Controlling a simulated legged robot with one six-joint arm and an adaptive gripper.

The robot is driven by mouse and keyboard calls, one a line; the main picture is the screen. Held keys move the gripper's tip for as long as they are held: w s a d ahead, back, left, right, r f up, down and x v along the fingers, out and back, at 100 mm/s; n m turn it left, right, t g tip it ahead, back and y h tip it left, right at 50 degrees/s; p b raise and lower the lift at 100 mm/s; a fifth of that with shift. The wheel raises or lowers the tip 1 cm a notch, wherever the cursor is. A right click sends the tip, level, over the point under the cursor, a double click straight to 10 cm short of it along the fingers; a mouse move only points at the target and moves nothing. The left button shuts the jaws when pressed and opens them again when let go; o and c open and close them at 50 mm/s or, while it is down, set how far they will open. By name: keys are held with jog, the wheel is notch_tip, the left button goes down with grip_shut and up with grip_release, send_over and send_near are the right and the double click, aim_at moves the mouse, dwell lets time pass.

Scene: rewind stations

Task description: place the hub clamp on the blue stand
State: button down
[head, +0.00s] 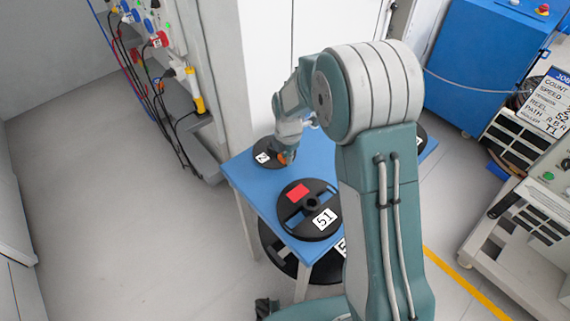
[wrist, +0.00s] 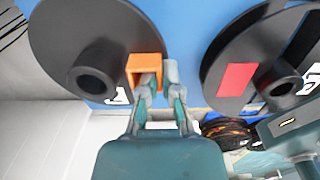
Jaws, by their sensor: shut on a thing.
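The orange hub clamp (wrist: 146,66) is a small squared piece at my fingertips in the wrist view. A bit of its orange (head: 288,157) also shows in the head view. My gripper (wrist: 158,78) is shut on it, with the left finger overlapping it. The blue stand (head: 317,152) is a low table in the head view, and its blue top (wrist: 188,38) lies beyond my fingers in the wrist view. My gripper (head: 285,153) is over the stand's far left part, beside a black reel. Whether the clamp touches the stand is unclear.
A black reel (head: 268,150) lies at the stand's far left; its hub (wrist: 92,80) rises left of the clamp. A larger reel with a red patch (head: 298,192) and label 51 lies nearer. More reels are below. Blue surface shows between the two reels on top. A cable-hung panel stands left.

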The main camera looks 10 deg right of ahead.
aim_at(284, 165)
jog(key=shift+w+a+f, duration=0.2)
jog(key=shift+a+f, duration=0.05)
jog(key=shift+f, duration=0.1)
notch_tip(284, 165, down, 3)
jog(key=shift+a+r, duration=0.1)
jog(key=shift+r, duration=0.1)
jog(key=shift+a+f, duration=0.15)
jog(key=shift+a, duration=0.15)
jog(key=shift+d, duration=0.1)
jog(key=c, duration=0.8)
grip_release()
jog(key=shift+d, duration=0.2)
jog(key=shift+a, duration=0.1)
